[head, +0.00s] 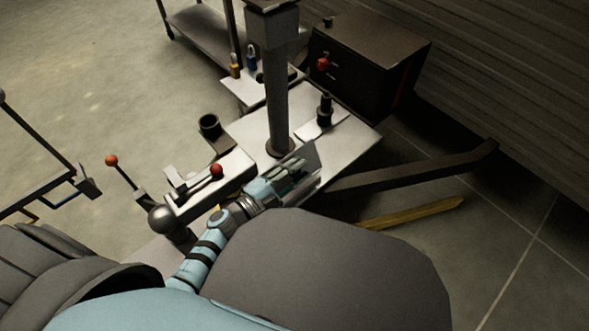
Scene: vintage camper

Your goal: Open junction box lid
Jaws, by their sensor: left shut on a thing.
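My left gripper (297,171) reaches in from the lower left over the pale metal bench. It is shut on the edge of a thin grey panel (314,157), which looks like the junction box lid. The panel stands tilted up just beyond the fingertips, to the right of the post's foot. The box body under it is mostly hidden by my gripper and arm, so I cannot tell how far the lid is open. My right gripper is not in view.
A grey upright post (278,95) rises from the pale bench (245,132) close behind my gripper. A red-knobbed lever (216,171) and a dark cup (209,124) are to the left. A dark cabinet (368,55) stands behind. A dark beam (420,172) extends right.

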